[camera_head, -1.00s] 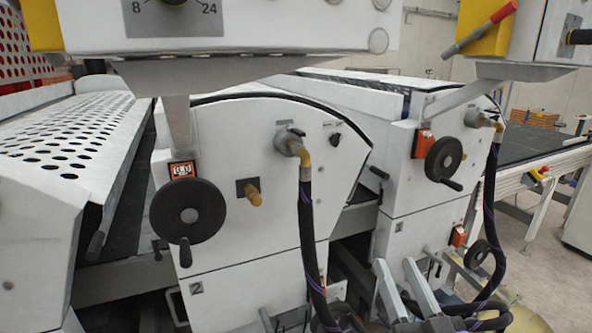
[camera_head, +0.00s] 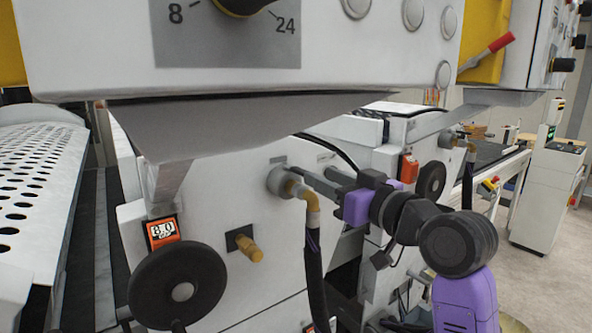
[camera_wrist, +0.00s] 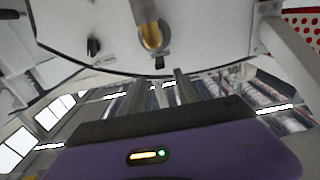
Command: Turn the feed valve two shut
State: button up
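The valve with a grey body (camera_head: 283,181) sits on the white front panel of the near machine unit. A brass elbow (camera_head: 310,205) and a dark hose (camera_head: 314,262) hang from it. In the wrist view the elbow (camera_wrist: 151,37) shows at top centre, with a small dark handle (camera_wrist: 160,62) just below it. My gripper (camera_head: 308,180) reaches in from the right, its fingers pointing at the valve. In the wrist view its two fingers (camera_wrist: 160,82) stand apart with nothing between them. The head view does not show whether they touch the valve.
A black handwheel (camera_head: 178,286) and a brass knob (camera_head: 247,247) are on the same panel, left of the valve. An overhanging control box (camera_head: 340,55) is above. A second unit with an orange box (camera_head: 408,168) stands behind my arm.

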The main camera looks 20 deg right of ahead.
aim_at(301, 170)
jog(key=x, duration=0.2)
jog(key=p+x, duration=0.1)
jog(key=x, duration=0.1)
jog(key=p+x, duration=0.1)
jog(key=x, duration=0.1)
jog(key=shift+w+a+f, duration=0.15)
jog(key=shift+w+f, duration=0.05)
jog(key=shift+f, duration=0.15)
jog(key=shift+w+a+f, duration=0.15)
jog(key=shift+w+a, duration=0.1)
jog(key=shift+w, duration=0.35)
grip_shut()
dwell(0.7)
